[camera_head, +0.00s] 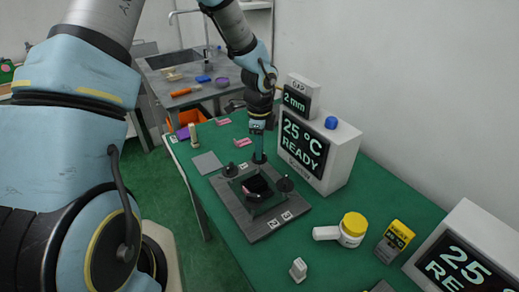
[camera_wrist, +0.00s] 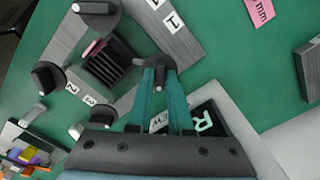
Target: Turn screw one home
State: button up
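The grey fixture plate (camera_head: 235,212) lies on the green bench, with a dark finned block (camera_head: 256,187) in its middle and black screw knobs around it. My gripper (camera_head: 259,153) points down at the far knob (camera_head: 259,158). In the wrist view my gripper's teal fingers (camera_wrist: 160,78) reach to either side of a black knob (camera_wrist: 160,62) beside a "1" label (camera_wrist: 171,22). I cannot tell whether the fingers press on it. Other knobs show at the left (camera_wrist: 49,77), top (camera_wrist: 95,10) and near side (camera_wrist: 103,115); labels "2" and "3" lie between two of them.
A grey pad (camera_head: 207,163) lies left.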

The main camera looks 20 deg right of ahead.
jog(key=o, duration=0.4)
jog(key=shift+c, duration=0.2)
jog(key=shift+r, duration=0.1)
notch_tip(320, 180, up, 11)
jog(key=b, duration=0.2)
jog(key=shift+f, duration=0.2)
jog(key=s+a+r+n, duration=0.1)
jog(key=s+a+n, duration=0.1)
jog(key=a+n, duration=1)
jog(key=s+a+r+n+t, duration=0.1)
jog(key=s+a+n, duration=0.1)
jog(key=a+n, duration=1)
jog(key=a, duration=0.6)
jog(key=shift+s+r+t, duration=0.2)
jog(key=shift+t, duration=0.1)
